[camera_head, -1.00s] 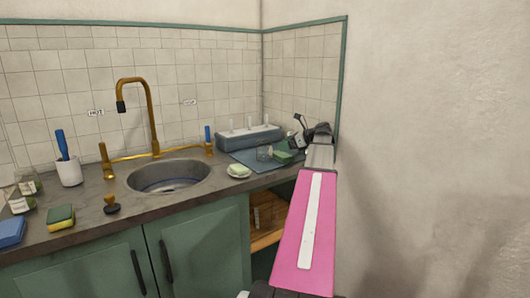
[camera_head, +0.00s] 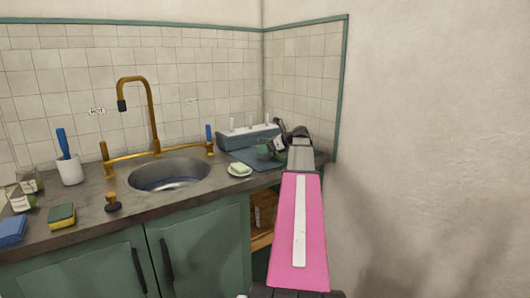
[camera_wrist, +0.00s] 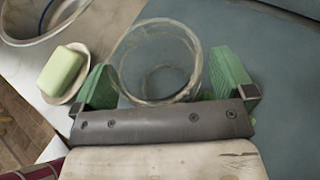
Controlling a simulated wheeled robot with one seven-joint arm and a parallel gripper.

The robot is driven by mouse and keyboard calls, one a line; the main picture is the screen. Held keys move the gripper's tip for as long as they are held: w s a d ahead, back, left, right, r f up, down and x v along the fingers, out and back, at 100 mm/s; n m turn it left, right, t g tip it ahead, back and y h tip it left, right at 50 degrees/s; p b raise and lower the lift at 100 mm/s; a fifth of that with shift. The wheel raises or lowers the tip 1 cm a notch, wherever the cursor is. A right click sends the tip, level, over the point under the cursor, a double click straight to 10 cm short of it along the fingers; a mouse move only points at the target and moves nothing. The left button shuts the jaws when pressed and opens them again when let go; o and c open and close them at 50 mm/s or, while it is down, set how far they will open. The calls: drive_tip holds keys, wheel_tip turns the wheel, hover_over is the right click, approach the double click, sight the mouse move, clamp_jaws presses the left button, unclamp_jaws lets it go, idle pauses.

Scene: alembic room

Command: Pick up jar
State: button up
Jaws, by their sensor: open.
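A clear, round glass jar (camera_wrist: 160,35) stands open end up on a blue-grey mat (camera_wrist: 262,60) in the wrist view. My gripper (camera_wrist: 165,82) is open, with one green fingertip pad on each side of the jar's near part. The left pad looks close to the glass; whether either pad touches it I cannot tell. In the head view my gripper (camera_head: 268,149) is over the mat (camera_head: 245,154) at the right end of the counter, and it mostly hides the jar there.
A soap bar on a small dish (camera_head: 240,170) lies left of the mat, beside the sink (camera_head: 168,176). A grey rack with white pegs (camera_head: 248,137) stands behind. The tiled side wall (camera_head: 305,85) is close on the right. Other glass jars (camera_head: 20,198) stand at far left.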

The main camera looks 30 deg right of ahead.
drive_tip(key=c, duration=1)
drive_tip(key=shift+r, duration=0.1)
